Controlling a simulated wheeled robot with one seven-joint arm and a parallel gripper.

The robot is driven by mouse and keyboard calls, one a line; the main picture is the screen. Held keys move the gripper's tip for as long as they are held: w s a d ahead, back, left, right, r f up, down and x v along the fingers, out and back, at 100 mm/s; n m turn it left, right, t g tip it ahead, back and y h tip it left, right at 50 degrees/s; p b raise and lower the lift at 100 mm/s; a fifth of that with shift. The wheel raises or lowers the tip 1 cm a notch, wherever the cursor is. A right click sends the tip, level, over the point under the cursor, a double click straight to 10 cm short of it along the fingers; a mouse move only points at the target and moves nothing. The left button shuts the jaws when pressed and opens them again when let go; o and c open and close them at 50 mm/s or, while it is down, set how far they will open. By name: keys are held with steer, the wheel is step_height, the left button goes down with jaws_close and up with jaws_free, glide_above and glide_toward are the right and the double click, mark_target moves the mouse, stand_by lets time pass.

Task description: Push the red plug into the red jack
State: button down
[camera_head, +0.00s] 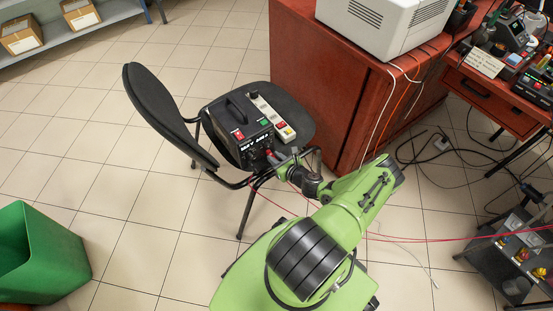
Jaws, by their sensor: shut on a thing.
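A black power unit (242,130) with a carry handle stands on the seat of the black chair. White lettering and a red patch show on it. My gripper (274,158) is at the near lower right edge of its front face, shut on a small red piece, which I take to be the red plug (268,153). The plug is mostly hidden by the gripper and is close against the front face; I cannot tell whether it is in a jack. The red jack cannot be made out. Thin red leads (410,239) run from near the gripper across to the right.
A red cabinet (315,75) stands close behind on the right. A green bin (40,255) stands at lower left. Black cables (440,150) lie on the floor at right. Tiled floor at left is clear.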

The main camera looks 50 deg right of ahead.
steer(key=shift+w, duration=0.15)
stand_by(0.3)
steer(key=c, duration=0.9)
jaws_free()
steer(key=shift+o, duration=0.3)
steer(key=shift+o, duration=1.2)
steer(key=f+p+v, duration=0.1)
steer(key=p+v, duration=0.2)
steer(key=v, duration=0.5)
steer(key=shift+s+p, duration=0.3)
steer(key=shift+s, duration=0.3)
steer(key=shift+r, duration=0.15)
